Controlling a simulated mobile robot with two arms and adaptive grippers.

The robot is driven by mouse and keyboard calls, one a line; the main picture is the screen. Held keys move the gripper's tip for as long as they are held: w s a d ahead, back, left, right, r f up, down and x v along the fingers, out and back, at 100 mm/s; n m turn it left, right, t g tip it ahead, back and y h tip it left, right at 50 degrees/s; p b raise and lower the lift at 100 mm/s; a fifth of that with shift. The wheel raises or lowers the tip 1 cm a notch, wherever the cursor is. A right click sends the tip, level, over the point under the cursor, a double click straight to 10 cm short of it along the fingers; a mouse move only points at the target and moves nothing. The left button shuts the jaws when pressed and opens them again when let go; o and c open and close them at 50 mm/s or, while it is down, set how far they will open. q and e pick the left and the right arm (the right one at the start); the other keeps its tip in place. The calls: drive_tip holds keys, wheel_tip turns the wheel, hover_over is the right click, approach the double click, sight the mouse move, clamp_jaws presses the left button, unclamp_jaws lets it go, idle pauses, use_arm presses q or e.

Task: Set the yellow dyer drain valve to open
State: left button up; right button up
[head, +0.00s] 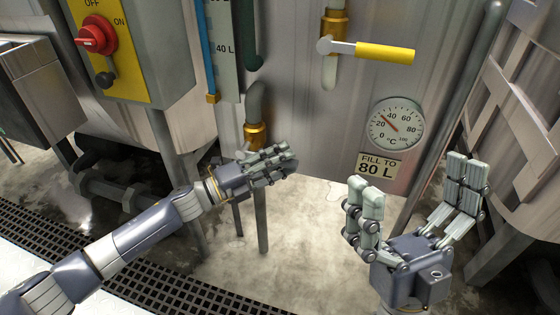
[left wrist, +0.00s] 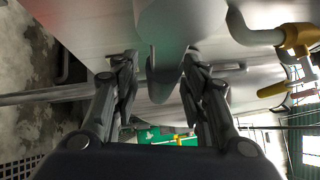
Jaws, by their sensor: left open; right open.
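A valve lever with a yellow handle (head: 385,53) sticks out level to the right, across its upright pipe with a brass body (head: 335,22), on the steel dyer (head: 290,110). A yellow handle (left wrist: 275,89) and brass fitting (left wrist: 297,40) also show at the right of the left wrist view. My left gripper (head: 285,162) is open, below and left of this lever, beside a bent pipe's brass fitting (head: 255,135); I cannot tell whether they touch. My right gripper (head: 415,200) is open and empty, below the lever and the gauge. Which valve is the drain valve is unclear.
A temperature gauge (head: 395,124) and "FILL TO 80 L" label (head: 379,167) are on the dyer. A control box with a red knob (head: 97,35) stands at the left. A slanting pipe (head: 455,95) runs at the right. A floor grate (head: 150,280) lies below.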

use_arm(q)
drive_tip(key=shift+c, duration=0.5)
clamp_jaws()
drive_tip(key=shift+r, duration=0.1)
